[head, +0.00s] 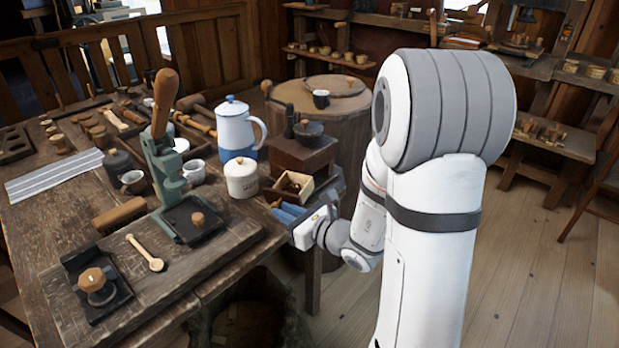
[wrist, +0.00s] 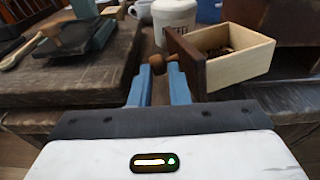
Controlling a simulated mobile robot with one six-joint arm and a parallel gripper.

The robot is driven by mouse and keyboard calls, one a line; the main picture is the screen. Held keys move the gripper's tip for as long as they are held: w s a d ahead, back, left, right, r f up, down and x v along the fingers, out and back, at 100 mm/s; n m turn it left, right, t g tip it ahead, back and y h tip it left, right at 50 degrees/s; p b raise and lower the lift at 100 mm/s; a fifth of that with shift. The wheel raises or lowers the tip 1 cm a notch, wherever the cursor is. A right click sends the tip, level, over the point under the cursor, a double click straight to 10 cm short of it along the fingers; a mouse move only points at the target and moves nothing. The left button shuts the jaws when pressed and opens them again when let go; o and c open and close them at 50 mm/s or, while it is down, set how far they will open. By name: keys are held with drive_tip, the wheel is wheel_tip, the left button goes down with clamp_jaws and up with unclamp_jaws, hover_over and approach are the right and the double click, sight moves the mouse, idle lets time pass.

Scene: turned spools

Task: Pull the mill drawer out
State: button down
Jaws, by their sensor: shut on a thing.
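The coffee mill (head: 303,155) is a dark wooden box with a metal bowl on top, at the right edge of the workbench. Its drawer (head: 293,185) stands out of the front, pale inside, with brown contents. In the wrist view the drawer (wrist: 240,62) shows a dark front, light wooden sides and a turned knob (wrist: 172,58). My gripper (head: 289,212) is in front of the drawer, with its blue fingers shut on the knob. The mill body (wrist: 285,30) is partly cut off at the right of the wrist view.
A white lidded canister (head: 241,179) and a blue-and-white pot (head: 236,130) stand left of the mill. A green lever press (head: 165,175) and a wooden spoon (head: 146,253) are further left on the workbench (head: 215,262). A round barrel table (head: 340,110) is behind.

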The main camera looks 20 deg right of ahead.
sight(277, 231)
drive_tip(key=shift+w+a+f+b, duration=0.2)
drive_tip(key=shift+f+b, duration=0.15)
drive_tip(key=shift+b, duration=1.1)
drive_tip(key=shift+w+a+f+b, duration=0.15)
drive_tip(key=shift+f+b, duration=0.2)
drive_tip(key=shift+b, duration=1.1)
drive_tip(key=shift+s+a+f+b, duration=0.1)
drive_tip(key=shift+a+f+b, duration=0.15)
drive_tip(key=shift+a+b, duration=0.2)
drive_tip(key=shift+s+a+f+b, duration=0.1)
drive_tip(key=shift+a+f+b, duration=0.2)
drive_tip(key=shift+a, duration=0.2)
drive_tip(key=c, duration=1.3)
unclamp_jaws()
drive_tip(key=shift+c, duration=0.2)
drive_tip(key=shift+b, duration=0.4)
